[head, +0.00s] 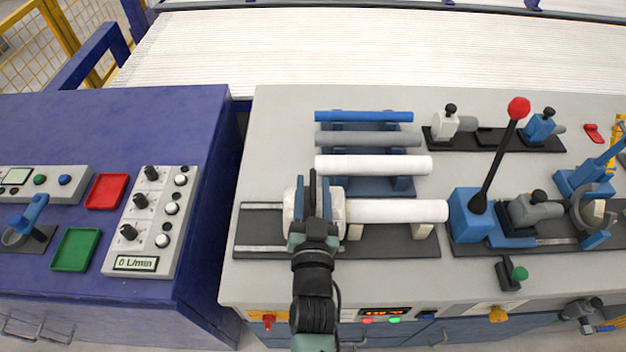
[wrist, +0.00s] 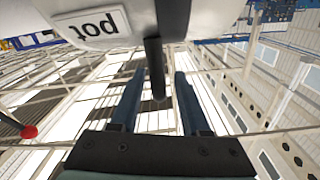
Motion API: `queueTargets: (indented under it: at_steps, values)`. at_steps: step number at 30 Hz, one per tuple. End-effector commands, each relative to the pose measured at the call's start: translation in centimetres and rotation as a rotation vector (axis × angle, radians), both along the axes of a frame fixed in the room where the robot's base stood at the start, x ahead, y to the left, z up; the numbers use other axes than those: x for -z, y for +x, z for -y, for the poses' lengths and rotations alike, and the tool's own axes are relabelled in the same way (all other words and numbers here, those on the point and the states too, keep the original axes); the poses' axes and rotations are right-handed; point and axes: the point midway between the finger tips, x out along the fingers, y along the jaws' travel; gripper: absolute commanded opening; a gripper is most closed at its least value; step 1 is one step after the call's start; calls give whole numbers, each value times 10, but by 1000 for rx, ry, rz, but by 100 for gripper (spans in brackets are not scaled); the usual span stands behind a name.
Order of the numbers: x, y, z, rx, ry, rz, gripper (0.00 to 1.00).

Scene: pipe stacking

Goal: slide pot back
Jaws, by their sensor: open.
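I cannot tell whether either finger touches the bar. In the head view my gripper (head: 312,195) is over the pot.
A white pipe (head: 400,211) lies right of the pot on supports. A rack behind holds a blue pipe (head: 363,117), a grey pipe (head: 367,139) and another white pipe (head: 372,165). A tall lever with a red knob (head: 518,108) stands to the right. The back-left grey top is clear.

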Motion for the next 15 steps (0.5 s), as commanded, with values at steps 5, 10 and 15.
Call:
queueTargets:
  at_steps: [5,10,15]
  values:
    - [0,13,0,-1,0,0,46]
    - [0,14,0,0,0,0,46]
    - [0,14,0,0,0,0,42]
